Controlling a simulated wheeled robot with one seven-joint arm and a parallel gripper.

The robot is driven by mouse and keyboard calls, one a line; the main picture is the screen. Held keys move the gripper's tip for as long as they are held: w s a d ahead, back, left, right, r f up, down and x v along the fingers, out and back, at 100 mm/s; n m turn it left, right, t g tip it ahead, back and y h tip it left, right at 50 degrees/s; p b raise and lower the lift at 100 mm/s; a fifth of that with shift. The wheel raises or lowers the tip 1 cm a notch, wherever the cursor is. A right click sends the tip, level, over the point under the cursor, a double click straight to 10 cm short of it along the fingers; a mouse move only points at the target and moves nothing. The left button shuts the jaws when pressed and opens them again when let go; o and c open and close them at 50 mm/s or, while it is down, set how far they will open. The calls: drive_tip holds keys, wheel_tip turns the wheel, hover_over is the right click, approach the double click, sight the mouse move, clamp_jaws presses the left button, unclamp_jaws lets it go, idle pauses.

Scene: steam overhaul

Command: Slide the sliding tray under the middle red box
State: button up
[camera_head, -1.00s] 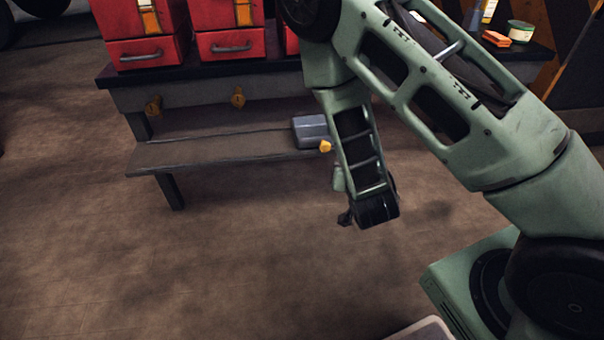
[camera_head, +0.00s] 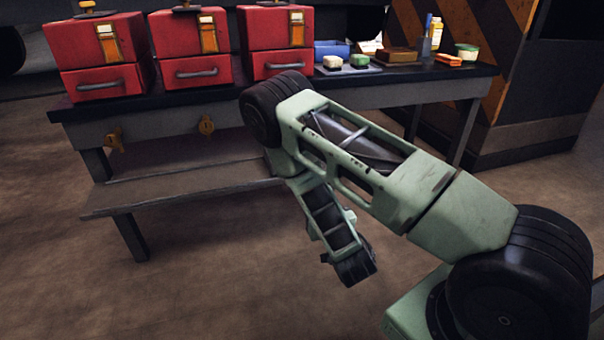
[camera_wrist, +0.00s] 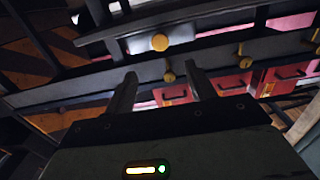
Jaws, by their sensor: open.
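The middle red box (camera_head: 190,50) stands on the workbench between two other red boxes. In the wrist view, which looks upside down, several yellow knobs show, and one knob (camera_wrist: 160,42) is nearest, on a grey block. My gripper (camera_wrist: 160,70) is open, its two fingers spread and empty, pointing toward the bench front. I see no contact with any knob.
A lower shelf (camera_head: 180,188) runs under the bench and juts out at the front. Soap-like blocks, bottles and a blue roll (camera_head: 332,49) lie on the bench's right part. A striped cabinet (camera_head: 540,90) stands at right. The floor in front is clear.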

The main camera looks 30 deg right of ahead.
drive_tip(key=b+x, duration=0.2)
drive_tip(key=x, duration=1.1)
drive_tip(key=shift+w+r, duration=0.2)
drive_tip(key=shift+r, duration=0.05)
clamp_jaws()
drive_tip(key=w+a, duration=0.3)
drive_tip(key=a, duration=0.9)
drive_tip(key=w+a, duration=0.4)
drive_tip(key=a, duration=0.8)
drive_tip(key=shift+p, duration=0.3)
unclamp_jaws()
drive_tip(key=shift+s, duration=0.15)
